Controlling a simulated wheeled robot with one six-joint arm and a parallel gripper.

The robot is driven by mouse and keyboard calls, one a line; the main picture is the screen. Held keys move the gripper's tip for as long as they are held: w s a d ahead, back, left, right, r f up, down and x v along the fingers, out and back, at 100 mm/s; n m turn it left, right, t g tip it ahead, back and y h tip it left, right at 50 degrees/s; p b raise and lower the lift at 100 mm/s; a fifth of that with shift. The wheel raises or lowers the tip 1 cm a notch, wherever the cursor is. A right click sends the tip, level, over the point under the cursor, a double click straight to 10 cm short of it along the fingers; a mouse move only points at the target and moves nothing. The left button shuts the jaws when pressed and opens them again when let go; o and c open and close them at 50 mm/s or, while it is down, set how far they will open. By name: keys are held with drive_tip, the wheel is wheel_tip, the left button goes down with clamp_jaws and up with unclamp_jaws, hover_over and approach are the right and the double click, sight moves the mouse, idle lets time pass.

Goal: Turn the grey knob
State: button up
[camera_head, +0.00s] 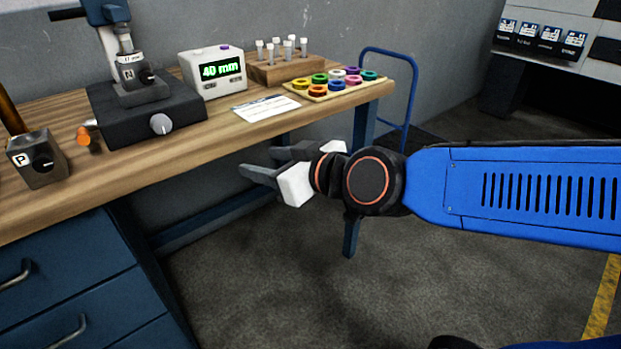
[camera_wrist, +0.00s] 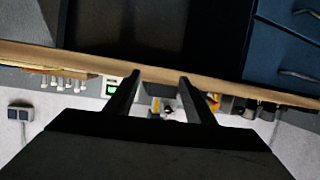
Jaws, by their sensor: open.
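The grey knob (camera_head: 161,124) sits on the front of a black base block (camera_head: 120,113) on the wooden bench. A blue-headed stand with a black knob (camera_head: 147,76) rises from that block. My gripper (camera_head: 256,163) is open and empty, in front of the bench edge, to the right of the grey knob and apart from it. In the wrist view my gripper's two fingers (camera_wrist: 160,80) point at the bench edge, which appears upside down. I cannot make out the grey knob there.
A grey box marked P (camera_head: 36,160) with a black knob and an orange-topped piece (camera_head: 84,136) stand left on the bench. A white display reading 40 mm (camera_head: 214,72), a card (camera_head: 266,108), a wooden vial rack (camera_head: 285,68) and a tray of coloured rings (camera_head: 322,95) stand right.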

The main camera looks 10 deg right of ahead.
drive_tip(key=d+f+m+g+h, duration=0.1)
drive_tip(key=d+f, duration=0.3)
drive_tip(key=d, duration=0.4)
drive_tip(key=shift+s+f+m+h, duration=0.15)
drive_tip(key=shift+s+m+h, duration=0.2)
drive_tip(key=shift+h, duration=0.25)
drive_tip(key=shift+d, duration=0.1)
